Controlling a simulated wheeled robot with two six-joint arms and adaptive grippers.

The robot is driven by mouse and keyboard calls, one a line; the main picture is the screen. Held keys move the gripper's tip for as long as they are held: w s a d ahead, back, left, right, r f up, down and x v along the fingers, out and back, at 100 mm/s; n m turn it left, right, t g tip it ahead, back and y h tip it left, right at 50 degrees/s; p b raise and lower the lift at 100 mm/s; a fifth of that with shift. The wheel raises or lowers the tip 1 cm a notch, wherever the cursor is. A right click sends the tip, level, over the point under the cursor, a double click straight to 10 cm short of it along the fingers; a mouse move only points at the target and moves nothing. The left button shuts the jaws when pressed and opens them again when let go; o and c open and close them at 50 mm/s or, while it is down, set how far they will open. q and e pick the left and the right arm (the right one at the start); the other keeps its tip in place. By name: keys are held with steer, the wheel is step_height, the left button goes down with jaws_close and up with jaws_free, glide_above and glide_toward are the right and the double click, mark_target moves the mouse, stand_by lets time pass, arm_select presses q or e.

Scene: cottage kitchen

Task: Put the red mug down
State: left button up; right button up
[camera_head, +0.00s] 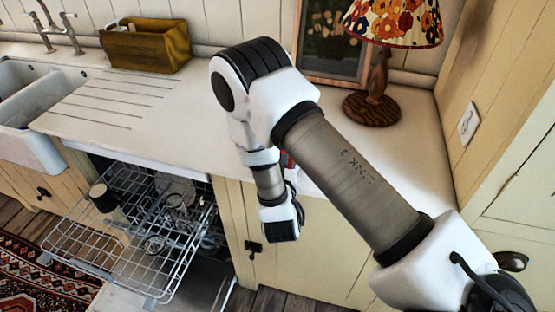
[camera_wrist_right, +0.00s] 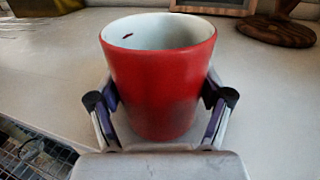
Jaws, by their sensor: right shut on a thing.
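The red mug (camera_wrist_right: 160,75) is upright between the fingers of my right gripper (camera_wrist_right: 160,100), which is shut on it from both sides. Its inside is white with a small dark mark near the rim. The mug is over the pale countertop (camera_wrist_right: 265,75); I cannot tell whether its base touches it. In the head view only a sliver of red (camera_head: 284,159) shows behind my right wrist, at the counter's front edge. My right gripper's fingers are hidden there. My left gripper is not in view.
A lamp (camera_head: 372,106) and a picture frame (camera_head: 333,52) stand at the back right. A mustard box (camera_head: 146,45) stands near the sink (camera_head: 28,100). Below left, an open dishwasher rack (camera_head: 130,255) holds a dark cup (camera_head: 103,197) and glasses. Counter around the mug is clear.

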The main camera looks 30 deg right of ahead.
steer(key=shift+a+r, duration=0.15)
steer(key=shift+r, duration=0.05)
steer(key=shift+s+f, duration=0.1)
steer(key=o, duration=1)
steer(key=shift+f, duration=0.15)
steer(key=o, duration=0.3)
steer(key=shift+o, duration=0.2)
steer(key=shift+r, duration=0.2)
